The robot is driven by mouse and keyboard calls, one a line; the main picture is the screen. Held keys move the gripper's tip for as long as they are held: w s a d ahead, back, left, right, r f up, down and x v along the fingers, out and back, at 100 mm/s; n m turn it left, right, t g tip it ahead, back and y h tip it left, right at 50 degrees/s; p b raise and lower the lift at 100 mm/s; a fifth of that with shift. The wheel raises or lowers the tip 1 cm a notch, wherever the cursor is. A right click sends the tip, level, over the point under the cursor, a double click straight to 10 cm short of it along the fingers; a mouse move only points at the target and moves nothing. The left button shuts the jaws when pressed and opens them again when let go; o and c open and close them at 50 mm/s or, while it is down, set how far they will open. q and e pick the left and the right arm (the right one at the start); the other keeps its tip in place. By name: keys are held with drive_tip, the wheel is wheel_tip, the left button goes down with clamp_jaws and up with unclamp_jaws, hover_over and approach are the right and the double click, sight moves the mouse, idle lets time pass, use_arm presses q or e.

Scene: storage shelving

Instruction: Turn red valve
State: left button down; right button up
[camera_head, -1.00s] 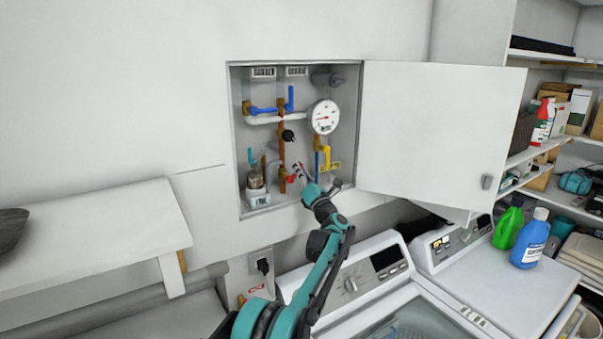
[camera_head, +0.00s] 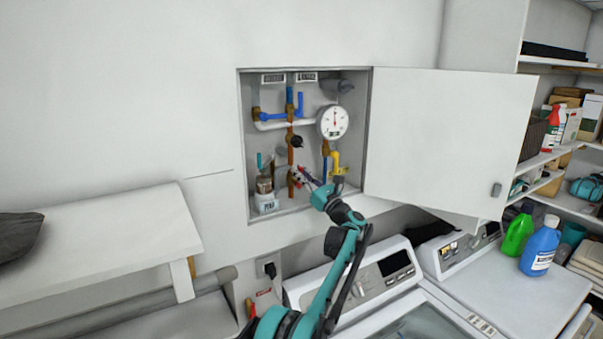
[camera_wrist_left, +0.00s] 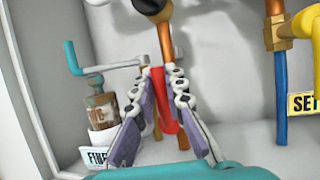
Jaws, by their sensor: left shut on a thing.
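The red valve handle (camera_head: 297,179) is low inside the open wall cabinet, on a vertical copper pipe. In the left wrist view the red handle (camera_wrist_left: 166,103) stands between the two fingers of my left gripper (camera_wrist_left: 164,85). The jointed fingers, with purple-grey pads, are closed around it from both sides. In the head view my left gripper (camera_head: 306,176) reaches into the cabinet from below right and partly covers the valve. My right gripper is in neither view.
A white round gauge (camera_head: 333,122), a yellow handle (camera_head: 335,164) and a jar (camera_head: 264,186) are close by in the cabinet. The cabinet door (camera_head: 446,142) stands open to the right. Washing machines (camera_head: 362,275) are below.

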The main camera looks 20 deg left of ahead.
use_arm(q)
drive_tip(key=shift+f, duration=0.15)
drive_tip(key=c, duration=1.6)
unclamp_jaws()
drive_tip(key=shift+o, duration=0.2)
drive_tip(key=v, duration=1.2)
